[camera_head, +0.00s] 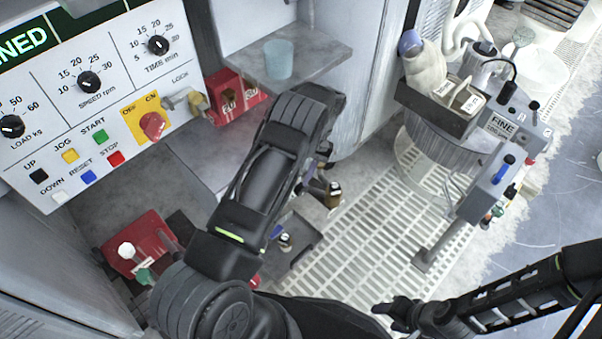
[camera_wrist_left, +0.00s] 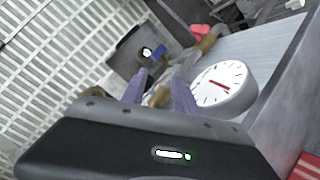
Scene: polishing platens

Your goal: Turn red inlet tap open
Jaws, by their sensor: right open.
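In the left wrist view, the two purple-grey fingers of my left gripper (camera_wrist_left: 160,88) stand apart, with a brass-coloured fitting showing between or just beyond them. I cannot tell whether they touch it. A small red part (camera_wrist_left: 200,30) lies beyond, near another brass fitting (camera_wrist_left: 207,44); I cannot tell whether it is the red inlet tap. A round white gauge (camera_wrist_left: 224,84) with a red needle is to the right of the fingers. In the head view my left arm covers most of this area; brass fittings (camera_head: 333,193) show beside it. My right gripper (camera_head: 393,308) is open and empty at lower right.
A control panel (camera_head: 75,110) with knobs, buttons and a red switch (camera_head: 152,125) is at left. A red base (camera_head: 138,240) is at lower left.

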